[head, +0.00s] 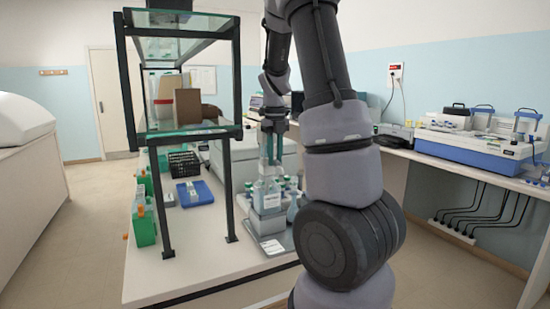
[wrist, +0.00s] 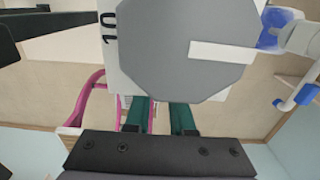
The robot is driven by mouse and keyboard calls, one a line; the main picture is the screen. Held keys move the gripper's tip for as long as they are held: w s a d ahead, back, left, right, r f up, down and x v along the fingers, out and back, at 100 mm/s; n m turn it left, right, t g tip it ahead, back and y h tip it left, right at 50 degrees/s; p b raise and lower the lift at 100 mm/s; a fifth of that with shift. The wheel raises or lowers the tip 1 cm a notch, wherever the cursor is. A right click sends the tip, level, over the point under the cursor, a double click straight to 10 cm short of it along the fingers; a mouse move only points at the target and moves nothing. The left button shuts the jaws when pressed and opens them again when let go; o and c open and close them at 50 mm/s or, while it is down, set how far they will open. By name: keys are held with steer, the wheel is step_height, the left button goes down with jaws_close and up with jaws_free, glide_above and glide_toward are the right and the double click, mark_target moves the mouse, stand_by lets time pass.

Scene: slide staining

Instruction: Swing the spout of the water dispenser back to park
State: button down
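My gripper (head: 271,150) points down over a cluster of bottles (head: 266,196) on the bench in the head view. A white arm-like part with blue pieces (wrist: 290,38) at the right of the wrist view may be the dispenser's spout; I cannot be sure. The dispenser is not clearly made out in the head view, where my arm hides part of the bench.
A dark-framed glass shelf (head: 180,133) stands left of the bottles. A blue tray (head: 195,193) and black basket (head: 184,164) lie beneath it. Green holders (head: 144,225) line the bench's left edge. A blue-and-white instrument (head: 472,148) sits on the right counter.

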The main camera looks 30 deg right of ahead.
steer(key=c, duration=0.8)
jaws_free()
steer(key=shift+o, duration=0.2)
step_height(320, 180, up, 11)
steer(key=shift+f, duration=0.1)
steer(key=s+a+r+n+t, duration=0.1)
steer(key=s+a+n, duration=0.3)
steer(key=n, duration=0.6)
steer(key=s+a+r+n+t+y, duration=0.1)
steer(key=s+a+n+t, duration=0.2)
steer(key=s+n, duration=0.6)
steer(key=s+a+r+n+t+y, duration=0.1)
steer(key=s+a+r+n+t, duration=0.1)
steer(key=s+a+n, duration=0.5)
steer(key=n+t, duration=0.1)
steer(key=n, duration=0.5)
steer(key=shift+a, duration=0.15)
